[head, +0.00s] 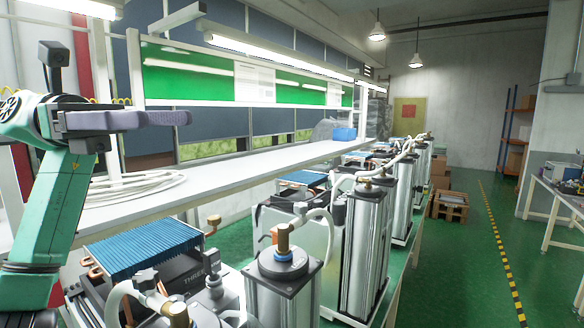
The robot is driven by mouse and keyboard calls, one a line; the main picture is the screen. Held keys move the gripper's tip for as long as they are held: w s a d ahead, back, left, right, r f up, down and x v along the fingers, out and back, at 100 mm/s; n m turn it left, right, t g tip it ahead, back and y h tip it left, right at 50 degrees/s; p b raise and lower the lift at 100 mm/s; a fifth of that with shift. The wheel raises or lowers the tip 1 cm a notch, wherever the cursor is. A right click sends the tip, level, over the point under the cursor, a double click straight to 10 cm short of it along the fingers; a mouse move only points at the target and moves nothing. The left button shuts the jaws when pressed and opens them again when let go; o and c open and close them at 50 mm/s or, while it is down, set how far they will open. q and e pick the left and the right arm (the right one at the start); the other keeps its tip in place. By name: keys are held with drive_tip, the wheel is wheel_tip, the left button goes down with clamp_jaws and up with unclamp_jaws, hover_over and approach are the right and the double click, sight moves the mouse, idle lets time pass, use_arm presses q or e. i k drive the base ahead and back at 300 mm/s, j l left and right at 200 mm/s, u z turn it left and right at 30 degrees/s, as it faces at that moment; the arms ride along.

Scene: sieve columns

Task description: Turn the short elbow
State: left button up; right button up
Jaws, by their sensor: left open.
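A silver sieve column (284,293) with a black cap stands at the front middle. A brass elbow (283,240) sits upright on its cap, and a white hose (322,216) curves away from the top. Another brass elbow (367,164) stands on a taller column behind it. I cannot tell which fitting is the short elbow. My left gripper (187,118) is at the upper left, open and empty, above the white bench and well apart from the columns. My right gripper is out of view.
A blue finned cooler (142,248) with copper pipes stands left of the front column. A white bench (235,174) with coiled hose (130,186) runs behind. More columns recede to the right.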

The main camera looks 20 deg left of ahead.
sight(178, 313)
drive_tip(key=k+l, duration=1.15)
drive_tip(key=k, duration=0.15)
